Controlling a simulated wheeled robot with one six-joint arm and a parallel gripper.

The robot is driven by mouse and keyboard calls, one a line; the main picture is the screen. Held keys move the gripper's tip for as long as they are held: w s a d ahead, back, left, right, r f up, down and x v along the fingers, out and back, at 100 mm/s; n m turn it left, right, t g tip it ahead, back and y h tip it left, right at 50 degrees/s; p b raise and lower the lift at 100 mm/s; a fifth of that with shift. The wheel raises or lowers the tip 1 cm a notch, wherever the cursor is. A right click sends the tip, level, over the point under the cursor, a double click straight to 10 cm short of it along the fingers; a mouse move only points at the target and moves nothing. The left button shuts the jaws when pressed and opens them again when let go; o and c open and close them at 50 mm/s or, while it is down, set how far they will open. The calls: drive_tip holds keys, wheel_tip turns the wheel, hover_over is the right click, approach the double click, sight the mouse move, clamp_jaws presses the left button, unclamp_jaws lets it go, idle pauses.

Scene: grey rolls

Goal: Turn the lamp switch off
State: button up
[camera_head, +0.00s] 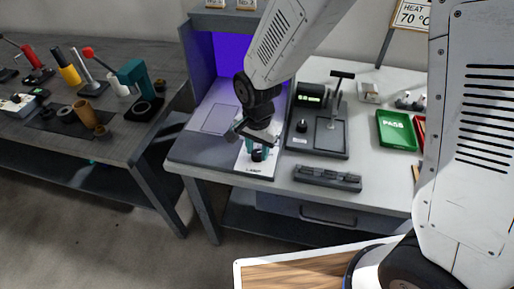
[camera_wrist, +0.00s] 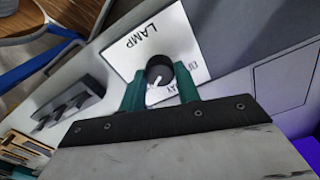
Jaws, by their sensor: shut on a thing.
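The lamp switch is a round black knob (camera_wrist: 159,70) with a white pointer line, set on a white plate (camera_wrist: 125,68) printed LAMP. In the wrist view the pointer line points down and slightly left, toward my gripper's body. Other lettering on the plate is partly hidden by the knob and a finger. My gripper (camera_wrist: 160,85) has teal fingers on either side of the knob and is shut on it. In the head view my gripper (camera_head: 258,151) comes down from above onto the plate (camera_head: 252,171) at the table's front edge. The booth (camera_head: 228,62) behind it glows purple.
A black tray with a stand (camera_head: 330,138) and a dark slotted block (camera_head: 327,179) lie to the right of the plate. A green PASS tray (camera_head: 397,131) is farther right. A separate bench (camera_head: 60,140) with several tools stands at left.

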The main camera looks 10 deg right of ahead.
drive_tip(key=n, duration=0.5)
drive_tip(key=shift+n, duration=0.3)
drive_tip(key=n, duration=1.1)
drive_tip(key=shift+w+n, duration=0.1)
drive_tip(key=shift+n, duration=0.3)
drive_tip(key=n, duration=0.5)
drive_tip(key=shift+n, duration=0.3)
drive_tip(key=o, duration=1)
drive_tip(key=shift+c, duration=0.2)
